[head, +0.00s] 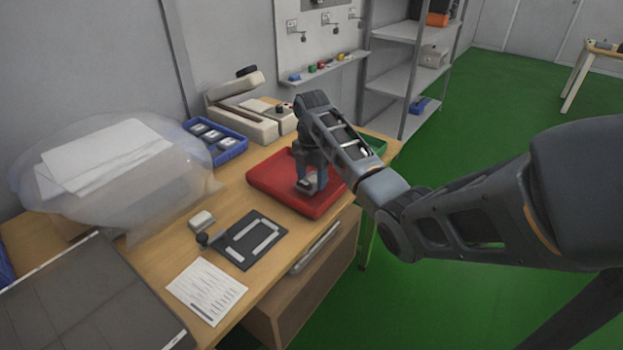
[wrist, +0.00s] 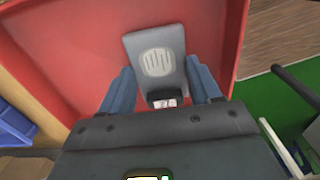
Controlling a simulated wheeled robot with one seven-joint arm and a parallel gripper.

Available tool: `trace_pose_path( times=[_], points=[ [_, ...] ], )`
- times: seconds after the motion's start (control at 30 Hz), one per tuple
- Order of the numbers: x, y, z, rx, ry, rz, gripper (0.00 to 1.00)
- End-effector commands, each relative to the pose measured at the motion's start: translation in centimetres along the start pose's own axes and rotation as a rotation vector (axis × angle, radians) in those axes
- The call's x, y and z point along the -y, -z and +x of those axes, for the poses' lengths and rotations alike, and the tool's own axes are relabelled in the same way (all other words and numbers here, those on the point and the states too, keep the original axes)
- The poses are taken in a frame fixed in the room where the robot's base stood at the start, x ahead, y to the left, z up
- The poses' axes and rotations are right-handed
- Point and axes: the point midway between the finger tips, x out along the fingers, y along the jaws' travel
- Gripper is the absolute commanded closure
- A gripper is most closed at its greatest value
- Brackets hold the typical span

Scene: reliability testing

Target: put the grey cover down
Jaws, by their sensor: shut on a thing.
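The grey cover (wrist: 155,42), a flat plate with a round slotted vent, sits between the fingers of my gripper (wrist: 160,84) in the wrist view. My gripper is shut on it near its lower end. In the head view my gripper (head: 311,184) points down over the red tray (head: 268,181) on the bench, and the cover is mostly hidden by the fingers. The red tray's floor and walls surround the cover in the wrist view. I cannot tell whether the cover touches the tray floor.
A black plate with light strips (head: 240,252) and a printed sheet (head: 206,291) lie left of the tray. A blue bin (head: 228,151) of parts and a beige device (head: 240,119) stand behind. A green tray (head: 375,144) is at the right, and a large clear bag (head: 158,203) at left.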

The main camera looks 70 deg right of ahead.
Motion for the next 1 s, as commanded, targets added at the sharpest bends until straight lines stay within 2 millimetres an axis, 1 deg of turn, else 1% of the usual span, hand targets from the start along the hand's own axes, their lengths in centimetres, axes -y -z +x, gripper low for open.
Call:
trace_pose_path(
  times=[0.03, 0.13, 0.5, 0.53, 0.77, 0.8, 1.0],
  points=[
    [0.1, 0.0, 0.6, -0.001, 0.002, 0.000, 0.67],
    [0.0, 0.0, 1.4, 0.000, 0.002, 0.000, 0.67],
    [0.0, 0.0, 1.8, 0.001, 0.000, 0.000, 0.67],
    [0.0, 0.0, 1.7, 0.001, 0.000, 0.000, 0.35],
    [0.0, 0.0, 1.7, 0.001, 0.000, 0.000, 0.13],
    [0.0, 0.0, 1.7, 0.001, 0.000, 0.000, 0.12],
    [0.0, -0.1, 1.6, 0.001, 0.000, 0.000, 0.12]
  ],
)
